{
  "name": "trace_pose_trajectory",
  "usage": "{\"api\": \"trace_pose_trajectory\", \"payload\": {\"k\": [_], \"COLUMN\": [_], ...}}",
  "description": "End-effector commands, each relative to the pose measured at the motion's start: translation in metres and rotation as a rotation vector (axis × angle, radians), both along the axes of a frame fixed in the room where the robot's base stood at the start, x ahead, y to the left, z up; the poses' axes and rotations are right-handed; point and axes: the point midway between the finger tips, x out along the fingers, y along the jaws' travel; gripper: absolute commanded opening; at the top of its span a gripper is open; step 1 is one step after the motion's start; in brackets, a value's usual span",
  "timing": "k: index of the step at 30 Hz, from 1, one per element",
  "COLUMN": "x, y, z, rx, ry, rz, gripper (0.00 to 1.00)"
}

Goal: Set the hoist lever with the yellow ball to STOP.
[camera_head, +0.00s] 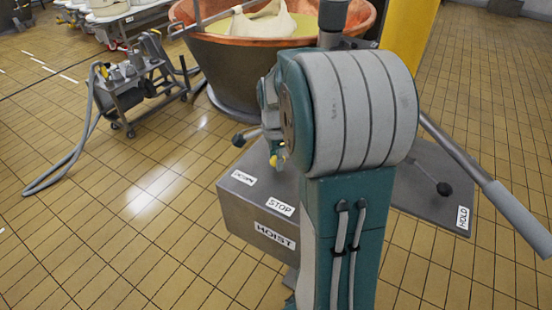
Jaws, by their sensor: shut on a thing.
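The hoist box (235,207) is a grey metal housing marked HOIST on its front, with DOWN and STOP labels on its top. A small yellow piece (277,161), probably the lever's yellow ball, shows at the left edge of my arm, up and back from the STOP label (280,207). The lever's shaft and its exact setting cannot be made out. My teal and grey arm covers the right part of the box. My gripper is hidden behind the arm, so its contact with the ball cannot be seen.
A black-knobbed lever (240,138) sticks out left behind the box. A plate marked HOLD (463,217) carries another black knob (444,188), with a long grey handle (518,204) above. A copper vat (235,70) stands behind; a pump cart (135,85) stands left. Tiled floor is clear front left.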

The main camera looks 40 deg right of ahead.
Motion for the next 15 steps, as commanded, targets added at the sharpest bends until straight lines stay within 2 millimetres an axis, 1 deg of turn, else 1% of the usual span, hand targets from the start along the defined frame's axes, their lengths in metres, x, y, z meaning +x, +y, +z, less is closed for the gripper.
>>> {"api": "trace_pose_trajectory", "payload": {"k": [8, 15], "x": [-0.007, -0.027], "y": [0.002, 0.003], "z": [0.000, -0.001], "rx": [0.000, 0.001], "ry": [-0.001, 0.001], "rz": [0.059, 0.211], "gripper": [0.00, 0.00]}}
